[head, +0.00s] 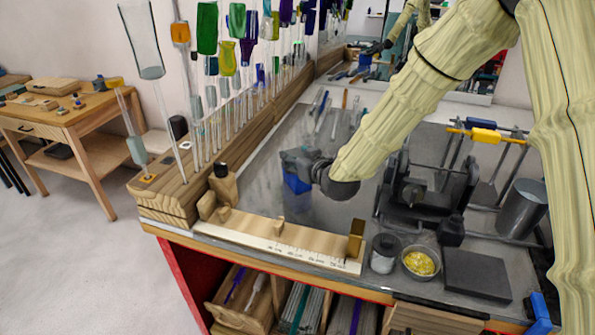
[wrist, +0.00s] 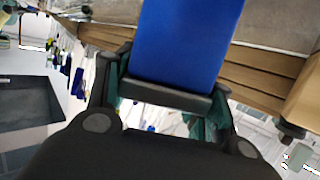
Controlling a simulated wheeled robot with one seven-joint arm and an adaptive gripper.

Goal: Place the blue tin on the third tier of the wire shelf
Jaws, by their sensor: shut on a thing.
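The blue tin (head: 296,182) is held by my gripper (head: 303,162) over the grey bench top in the head view. In the wrist view, the tin (wrist: 188,40) is a plain blue block shape at the top centre, with my gripper (wrist: 165,95) shut on its near end. The far end of the tin runs out of the wrist frame. I cannot tell whether the tin touches the bench top. I cannot make out a wire shelf in either view.
A wooden rack (head: 175,195) of upright glass rods stands left of the tin. A wooden ruler board (head: 280,246) lies along the front edge. A black fixture (head: 425,190), a bowl of yellow bits (head: 420,263) and a grey cup (head: 521,208) stand to the right.

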